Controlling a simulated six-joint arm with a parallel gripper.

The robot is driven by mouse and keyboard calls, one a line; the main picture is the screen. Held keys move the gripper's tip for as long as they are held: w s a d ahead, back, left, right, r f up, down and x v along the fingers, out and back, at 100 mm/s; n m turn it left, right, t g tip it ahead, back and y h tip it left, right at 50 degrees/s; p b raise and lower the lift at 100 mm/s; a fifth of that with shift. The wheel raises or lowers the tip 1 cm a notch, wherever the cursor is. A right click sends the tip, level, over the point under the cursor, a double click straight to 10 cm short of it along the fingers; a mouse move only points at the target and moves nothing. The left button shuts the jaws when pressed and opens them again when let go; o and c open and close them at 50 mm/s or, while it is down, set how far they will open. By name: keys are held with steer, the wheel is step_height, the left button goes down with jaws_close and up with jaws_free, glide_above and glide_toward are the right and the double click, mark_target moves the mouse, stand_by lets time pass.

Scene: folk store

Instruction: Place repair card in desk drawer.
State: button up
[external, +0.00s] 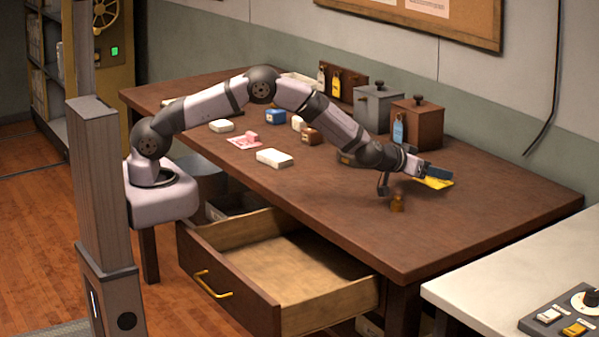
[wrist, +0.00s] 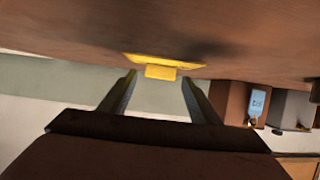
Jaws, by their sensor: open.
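A yellow card (external: 435,183), which I take to be the repair card, lies on the right part of the brown desk. It also shows in the wrist view (wrist: 165,62), with a raised tab (wrist: 160,72) on its near edge. My gripper (external: 425,172) is just above the card and partly covers it in the external view. In the wrist view my gripper (wrist: 158,85) has its two fingers apart, one on each side of the tab. I cannot tell whether they touch it. The desk drawer (external: 300,270) is pulled open at the front, and its visible floor is bare.
A brown box (external: 418,122) and a grey box (external: 378,105) stand at the back. A white block (external: 274,158) and several small items lie left. A white counter (external: 520,270) is at right.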

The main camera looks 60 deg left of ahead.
steer(key=shift+b+v, duration=0.65)
steer(key=shift+v, duration=1.9)
steer(key=shift+o, duration=0.3)
steer(key=shift+s+a+f, duration=0.1)
steer(key=shift+s+f, duration=0.05)
steer(key=shift+o, duration=0.2)
